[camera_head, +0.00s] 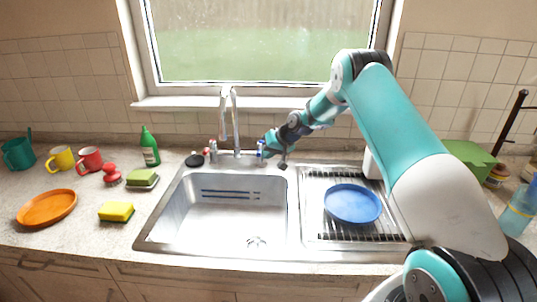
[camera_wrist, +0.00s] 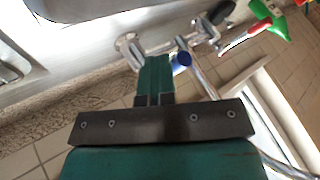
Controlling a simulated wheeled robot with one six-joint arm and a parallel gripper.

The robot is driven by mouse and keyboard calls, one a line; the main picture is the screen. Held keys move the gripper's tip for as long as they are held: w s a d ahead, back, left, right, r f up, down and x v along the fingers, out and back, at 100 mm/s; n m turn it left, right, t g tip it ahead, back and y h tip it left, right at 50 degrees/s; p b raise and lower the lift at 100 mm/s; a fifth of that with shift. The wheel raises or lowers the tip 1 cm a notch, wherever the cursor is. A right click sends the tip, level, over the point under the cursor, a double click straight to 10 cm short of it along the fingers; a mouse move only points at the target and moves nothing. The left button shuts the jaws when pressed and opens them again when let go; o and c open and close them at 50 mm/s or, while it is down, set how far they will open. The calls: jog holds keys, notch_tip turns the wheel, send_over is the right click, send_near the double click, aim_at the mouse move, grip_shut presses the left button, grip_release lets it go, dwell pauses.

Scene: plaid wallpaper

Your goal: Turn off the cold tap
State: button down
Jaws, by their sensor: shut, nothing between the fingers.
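The cold tap (camera_head: 261,147) has a small blue-marked handle and stands on the sink's back ledge, right of the chrome spout (camera_head: 236,118). My gripper (camera_head: 269,143) is just right of the cold tap in the head view. In the wrist view its teal fingers (camera_wrist: 156,72) are shut together and empty. The blue end of the cold tap (camera_wrist: 181,60) shows close beside the fingers there; I cannot tell whether they touch. The red-marked hot tap (camera_head: 207,152) stands left of the spout. I cannot make out running water.
The steel sink basin (camera_head: 190,213) lies in front, with a blue plate (camera_head: 352,203) on the drainer at right. A green bottle (camera_head: 149,147), a sponge (camera_head: 116,211) and mugs stand left. The window sill (camera_head: 180,103) is behind the taps.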

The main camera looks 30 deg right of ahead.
jog(key=s+d+r+b, duration=0.45)
jog(key=s+r, duration=0.25)
jog(key=s, duration=0.2)
jog(key=s+a+r+n+g, duration=0.1)
jog(key=s+a+r+n, duration=0.15)
jog(key=s+a, duration=0.4)
jog(key=s+a+r+n+g+y, duration=0.1)
jog(key=s+a+r+g, duration=0.2)
jog(key=a, duration=0.6)
jog(key=s+a+r+n, duration=0.2)
jog(key=s+a+r, duration=0.25)
jog(key=a, duration=0.35)
jog(key=s+a+n+g, duration=0.1)
jog(key=s+a+n, duration=0.1)
jog(key=s, duration=0.9)
jog(key=s+a+n+g, duration=0.2)
jog(key=s+a, duration=0.3)
jog(key=s, duration=0.7)
jog(key=shift+f+h, duration=0.25)
jog(key=shift+h, duration=0.05)
